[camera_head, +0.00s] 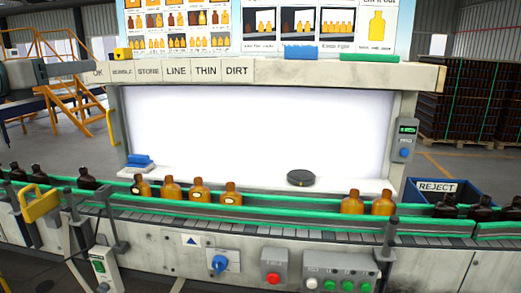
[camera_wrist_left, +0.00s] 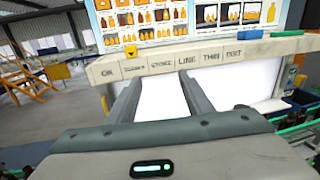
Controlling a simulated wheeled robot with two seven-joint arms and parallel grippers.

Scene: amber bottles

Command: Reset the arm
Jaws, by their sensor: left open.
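My left gripper (camera_head: 84,69) comes in at the left edge of the head view, raised level with the labelled beam of the station. In the left wrist view its two grey fingers (camera_wrist_left: 155,88) stand apart with nothing between them, pointing toward the beam and the white lit panel. Several amber bottles (camera_head: 171,189) stand upright on the conveyor in front of the panel (camera_head: 260,130), well below and right of the gripper. Two more amber bottles (camera_head: 352,203) stand further right. My right gripper is not in view.
The conveyor has green rails (camera_head: 290,213); darker bottles (camera_head: 87,179) stand at both ends. A black puck (camera_head: 300,178) and a blue block (camera_head: 139,161) lie on the ledge. A blue reject bin (camera_head: 466,192) is at the right. A yellow handle (camera_head: 41,205) sticks up at the left.

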